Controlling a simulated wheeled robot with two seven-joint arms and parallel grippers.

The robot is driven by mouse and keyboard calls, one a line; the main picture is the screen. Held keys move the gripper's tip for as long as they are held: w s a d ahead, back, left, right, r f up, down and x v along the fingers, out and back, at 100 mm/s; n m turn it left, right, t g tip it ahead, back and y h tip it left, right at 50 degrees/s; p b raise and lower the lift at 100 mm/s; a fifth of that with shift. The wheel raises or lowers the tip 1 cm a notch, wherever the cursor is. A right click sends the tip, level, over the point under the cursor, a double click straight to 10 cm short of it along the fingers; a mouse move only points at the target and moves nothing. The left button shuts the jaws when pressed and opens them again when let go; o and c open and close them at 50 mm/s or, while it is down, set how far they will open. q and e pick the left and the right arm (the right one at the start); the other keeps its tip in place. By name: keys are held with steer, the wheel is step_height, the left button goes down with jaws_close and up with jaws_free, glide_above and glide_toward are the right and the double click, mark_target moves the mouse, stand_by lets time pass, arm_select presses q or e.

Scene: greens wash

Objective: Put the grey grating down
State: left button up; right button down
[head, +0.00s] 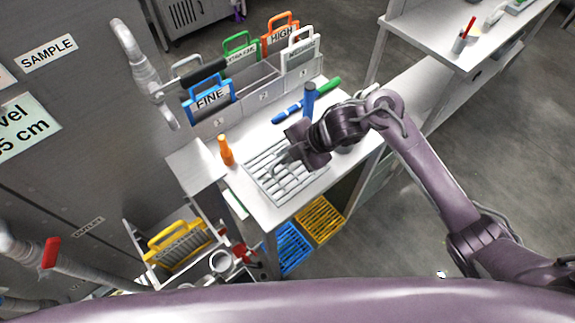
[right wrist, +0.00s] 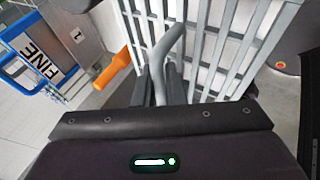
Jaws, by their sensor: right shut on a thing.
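The grey grating (head: 262,171) is a flat grid of bars over the front part of the white bench top. My right gripper (head: 292,154) is above it and shut on its raised grey handle. In the right wrist view the curved handle (right wrist: 168,45) runs between the two dark fingers (right wrist: 163,82), with the grating's bars (right wrist: 218,45) behind it. I cannot tell whether the grating touches the bench or hangs just above it. My gripper and wrist hide part of its right side. My left gripper is not in view.
An orange-handled tool (head: 225,150) stands left of the grating. A blue cylinder (head: 309,98) and a green-and-blue tool (head: 325,90) are behind it. The rack with the FINE frame (head: 209,99) lines the back. Blue (head: 292,248) and yellow (head: 320,219) grates lie below the bench's front edge (head: 280,230).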

mark_target(293, 165)
steer(key=shift+f, duration=3.05)
steer(key=shift+f, duration=0.1)
steer(key=shift+f, duration=0.15)
steer(key=c, duration=1.5)
jaws_free()
steer(key=shift+r, duration=0.35)
steer(key=v, duration=1.2)
steer(key=shift+s+f+b, duration=0.1)
steer(key=shift+b, duration=0.25)
steer(key=shift+a, duration=0.1)
